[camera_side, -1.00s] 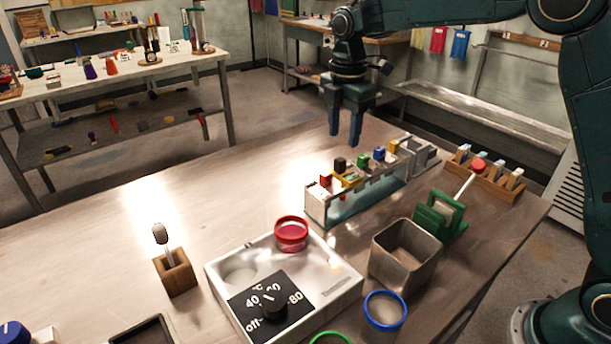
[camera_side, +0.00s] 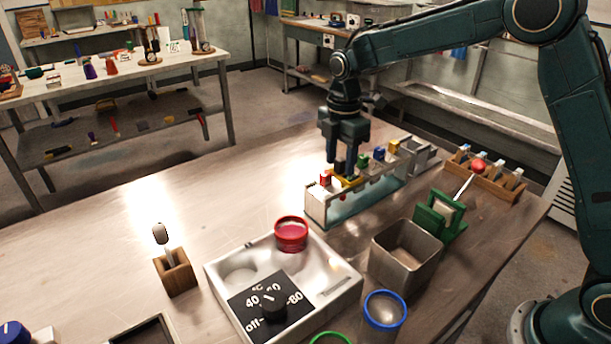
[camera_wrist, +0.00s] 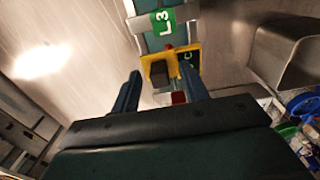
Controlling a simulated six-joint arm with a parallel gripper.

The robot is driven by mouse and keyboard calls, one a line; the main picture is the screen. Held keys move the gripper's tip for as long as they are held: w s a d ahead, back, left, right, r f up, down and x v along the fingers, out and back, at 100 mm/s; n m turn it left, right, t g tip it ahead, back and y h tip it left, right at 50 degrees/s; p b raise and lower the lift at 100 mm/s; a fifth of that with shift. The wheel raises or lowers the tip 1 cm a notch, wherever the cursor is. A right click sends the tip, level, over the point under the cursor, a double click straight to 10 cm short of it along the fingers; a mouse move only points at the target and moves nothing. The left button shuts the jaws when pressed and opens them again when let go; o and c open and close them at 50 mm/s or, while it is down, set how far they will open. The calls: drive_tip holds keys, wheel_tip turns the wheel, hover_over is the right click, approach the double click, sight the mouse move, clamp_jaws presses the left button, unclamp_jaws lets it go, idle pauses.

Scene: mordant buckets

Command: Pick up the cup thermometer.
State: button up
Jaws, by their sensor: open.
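A rack (camera_side: 316,207) holds a row of pieces with coloured tops: red (camera_side: 325,178), green (camera_side: 364,160), blue (camera_side: 379,153) and yellow. No piece is clearly marked as the cup thermometer, so I cannot tell which it is. My gripper (camera_side: 342,163) points down over the left half of the rack, open and empty. In the wrist view, my gripper (camera_wrist: 161,79) has a black-topped piece (camera_wrist: 159,72) in a yellow bracket (camera_wrist: 157,58) in line with the gap between its fingers. I cannot tell whether the fingertips are level with that top.
A steel bin (camera_side: 404,257) and a green stand (camera_side: 440,214) with a red-balled rod (camera_side: 479,166) stand right of the rack. A white heater box (camera_side: 225,270) with a red ring (camera_side: 291,233) is in front. A wooden block (camera_side: 175,273) holds a dark-headed tool at left.

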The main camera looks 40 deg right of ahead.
drive_tip(key=shift+f, duration=0.4)
clamp_jaws()
drive_tip(key=shift+r, duration=0.2)
wheel_tip(320, 180, up, 20)
drive_tip(key=shift+f, duration=0.2)
idle(0.7)
idle(0.6)
